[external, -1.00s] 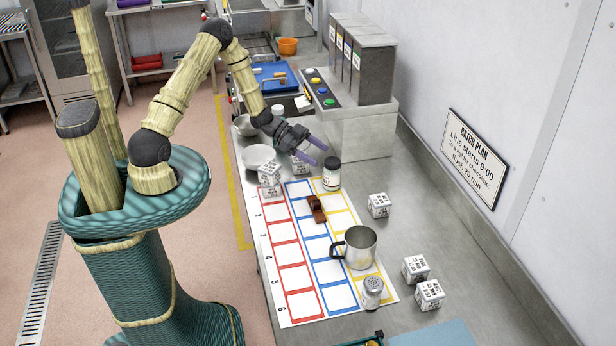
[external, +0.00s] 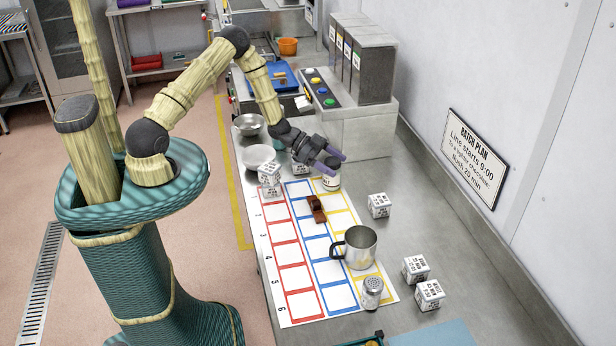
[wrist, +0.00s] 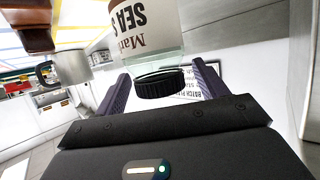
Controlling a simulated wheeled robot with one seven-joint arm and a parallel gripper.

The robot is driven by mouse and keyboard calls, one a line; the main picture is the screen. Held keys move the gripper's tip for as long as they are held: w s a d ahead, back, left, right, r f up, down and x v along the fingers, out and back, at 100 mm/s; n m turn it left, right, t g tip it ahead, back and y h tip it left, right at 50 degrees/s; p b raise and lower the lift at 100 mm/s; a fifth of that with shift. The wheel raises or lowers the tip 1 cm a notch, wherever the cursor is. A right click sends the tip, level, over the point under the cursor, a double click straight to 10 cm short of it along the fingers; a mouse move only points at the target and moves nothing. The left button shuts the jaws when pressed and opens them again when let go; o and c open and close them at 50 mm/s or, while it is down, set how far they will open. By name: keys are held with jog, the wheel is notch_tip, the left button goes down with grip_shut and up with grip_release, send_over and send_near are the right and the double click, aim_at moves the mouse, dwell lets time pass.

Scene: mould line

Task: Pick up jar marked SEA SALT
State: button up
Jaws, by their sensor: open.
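The jar marked SEA SALT (wrist: 150,25) has a white label, clear glass and a black lid. It appears upside down in the wrist view, with its lid end between my two purple fingers. In the external view the jar (external: 331,184) stands near the top of the yellow column on the printed mat, its upper part hidden by my gripper (external: 333,164). My gripper is open, with its fingers reaching over the jar's top and a gap showing on each side of the lid. I cannot tell if either finger touches it.
A brown object (external: 317,208) and a metal mug (external: 358,247) are on the gridded mat (external: 296,279). A shaker (external: 372,292) stands at its near end. White printed cubes (external: 379,205) lie around it. A bowl (external: 259,157) is left of the gripper. A grey dispenser (external: 362,130) stands behind.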

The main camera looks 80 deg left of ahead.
dwell(0.4)
jog(key=c, duration=1.2)
jog(key=shift+r, duration=0.15)
notch_tip(320, 180, up, 10)
jog(key=shift+f+b, duration=0.1)
jog(key=shift+b, duration=0.95)
